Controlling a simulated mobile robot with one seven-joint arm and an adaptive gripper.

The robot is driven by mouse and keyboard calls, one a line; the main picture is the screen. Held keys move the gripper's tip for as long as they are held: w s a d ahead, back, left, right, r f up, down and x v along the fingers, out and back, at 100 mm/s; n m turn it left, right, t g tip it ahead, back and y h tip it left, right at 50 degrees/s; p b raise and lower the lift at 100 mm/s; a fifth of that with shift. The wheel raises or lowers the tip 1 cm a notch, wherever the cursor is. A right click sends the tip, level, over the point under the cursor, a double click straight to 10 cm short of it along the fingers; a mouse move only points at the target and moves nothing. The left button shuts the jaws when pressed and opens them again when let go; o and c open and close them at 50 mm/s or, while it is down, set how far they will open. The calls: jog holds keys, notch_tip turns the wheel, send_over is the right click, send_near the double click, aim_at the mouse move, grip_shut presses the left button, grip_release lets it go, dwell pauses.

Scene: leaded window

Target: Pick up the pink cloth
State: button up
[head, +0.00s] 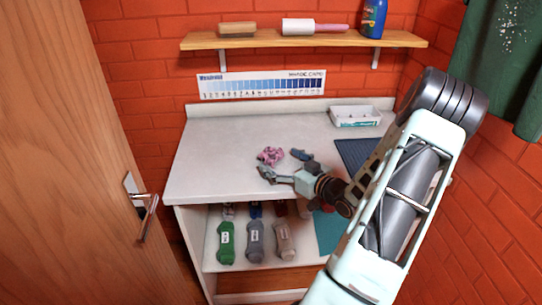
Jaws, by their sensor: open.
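The pink cloth (271,156) is a small crumpled heap on the white countertop (225,150), near its middle. My gripper (281,164) reaches in from the right, with its fingers spread on the near and right sides of the cloth. The fingers are open, and one fingertip is very close to the cloth. I cannot tell whether they touch. My arm covers the right part of the counter front.
A white tray (356,117) and a dark ribbed mat (352,152) are at the counter's right. A wooden shelf (300,39) hangs above with a brush, roller and blue bottle. A wooden door (75,150) stands left. The counter's left side is clear.

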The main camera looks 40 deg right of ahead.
jog(key=shift+w+f, duration=0.2)
jog(key=shift+w, duration=0.85)
jog(key=c, duration=0.9)
jog(key=shift+r, duration=0.15)
